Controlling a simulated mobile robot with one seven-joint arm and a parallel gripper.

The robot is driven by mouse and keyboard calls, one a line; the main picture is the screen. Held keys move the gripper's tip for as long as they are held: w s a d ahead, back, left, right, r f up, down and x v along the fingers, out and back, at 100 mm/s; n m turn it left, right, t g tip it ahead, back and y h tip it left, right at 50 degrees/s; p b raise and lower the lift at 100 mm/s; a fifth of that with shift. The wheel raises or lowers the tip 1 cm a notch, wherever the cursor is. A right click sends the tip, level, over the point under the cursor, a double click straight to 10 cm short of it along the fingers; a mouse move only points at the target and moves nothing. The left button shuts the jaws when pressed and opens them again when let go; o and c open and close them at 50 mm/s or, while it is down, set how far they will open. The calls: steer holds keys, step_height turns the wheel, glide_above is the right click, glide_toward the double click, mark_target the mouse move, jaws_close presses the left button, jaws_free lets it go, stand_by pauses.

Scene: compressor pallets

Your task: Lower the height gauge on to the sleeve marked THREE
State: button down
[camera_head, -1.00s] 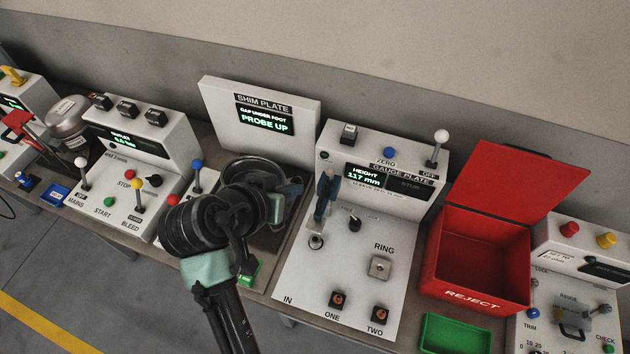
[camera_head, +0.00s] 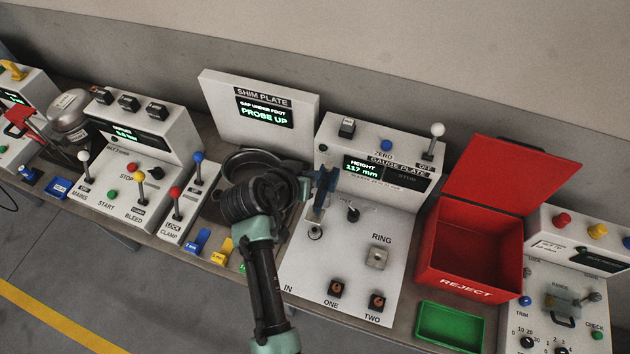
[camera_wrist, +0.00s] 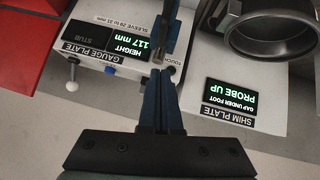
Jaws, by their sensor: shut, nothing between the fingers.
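The gauge plate (camera_head: 352,235) stands right of the arm, its display (camera_head: 362,170) reading HEIGHT 117 mm. A blue upright part (camera_head: 326,192), apparently the height gauge, stands at its back left above a small round metal piece (camera_head: 316,232). Pieces marked ONE (camera_head: 335,288) and TWO (camera_head: 377,301) sit in dark holders at the front. I can read no THREE label.
The open red REJECT box (camera_head: 470,265) and a green tray (camera_head: 449,328) stand on the right. The shim plate panel (camera_head: 262,112) reads PROBE UP, with a dark round bowl before it. Yellow (camera_head: 222,251) and blue (camera_head: 197,241) blocks lie left of my arm.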

mark_target(321, 184)
steer(key=shift+d+f+p, duration=0.25)
steer(key=shift+f+p, duration=0.05)
steer(key=shift+f, duration=0.75)
steer(key=shift+d+f+p, duration=0.2)
steer(key=shift+f+p, duration=0.1)
steer(key=shift+f, duration=0.75)
steer(key=shift+f, duration=0.1)
